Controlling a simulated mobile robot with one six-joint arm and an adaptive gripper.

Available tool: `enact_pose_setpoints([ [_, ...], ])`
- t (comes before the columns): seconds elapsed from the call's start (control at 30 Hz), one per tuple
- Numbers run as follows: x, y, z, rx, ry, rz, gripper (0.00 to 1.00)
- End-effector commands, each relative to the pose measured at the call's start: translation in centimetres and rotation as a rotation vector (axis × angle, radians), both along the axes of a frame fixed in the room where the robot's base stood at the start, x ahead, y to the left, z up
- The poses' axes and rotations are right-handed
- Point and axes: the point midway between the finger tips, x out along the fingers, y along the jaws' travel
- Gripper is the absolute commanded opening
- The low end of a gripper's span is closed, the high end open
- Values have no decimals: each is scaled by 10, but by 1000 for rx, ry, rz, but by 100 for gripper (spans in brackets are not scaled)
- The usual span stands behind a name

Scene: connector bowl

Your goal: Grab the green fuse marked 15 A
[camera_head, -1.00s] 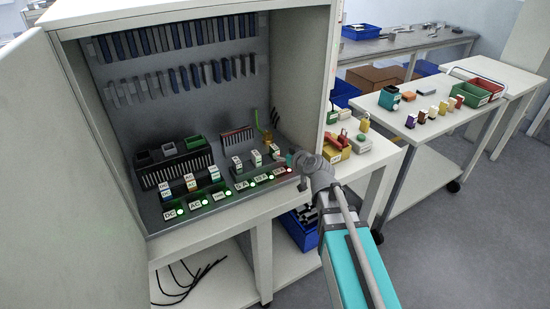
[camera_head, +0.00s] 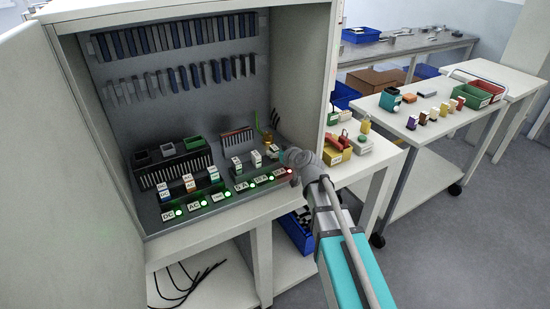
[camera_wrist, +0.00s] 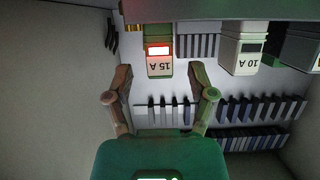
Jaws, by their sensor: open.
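The 15 A fuse (camera_wrist: 159,62) is in the wrist view, a white block with green around it, a red lit window and an upside-down "15 A" label. In the head view it is probably the rightmost white and green fuse (camera_head: 273,152) in the cabinet. My gripper (camera_wrist: 158,72) is open and empty, one finger to each side of the fuse's lower end in the wrist view. I cannot tell how far the fingertips are from it in depth. In the head view my gripper (camera_head: 290,157) is at the cabinet's right side, its fingers mostly hidden.
A similar 10 A fuse (camera_wrist: 243,55) stands to the right in the wrist view. The cabinet (camera_head: 240,14) has a right wall close to my arm. Several other modules (camera_head: 189,184) and lit labels (camera_head: 196,202) line the cabinet floor. A red and yellow container (camera_head: 336,153) stands outside.

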Motion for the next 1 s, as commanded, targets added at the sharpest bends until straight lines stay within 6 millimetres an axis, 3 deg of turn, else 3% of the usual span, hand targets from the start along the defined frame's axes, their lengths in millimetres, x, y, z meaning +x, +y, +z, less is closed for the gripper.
enact_pose_setpoints([
  [0.2, 18, 11, -9, -2, 0, 1, 71],
  [0.83, 19, 13, -9, -1, -1, 0, 71],
  [1.0, 19, 13, -9, -1, -1, 0, 40],
])
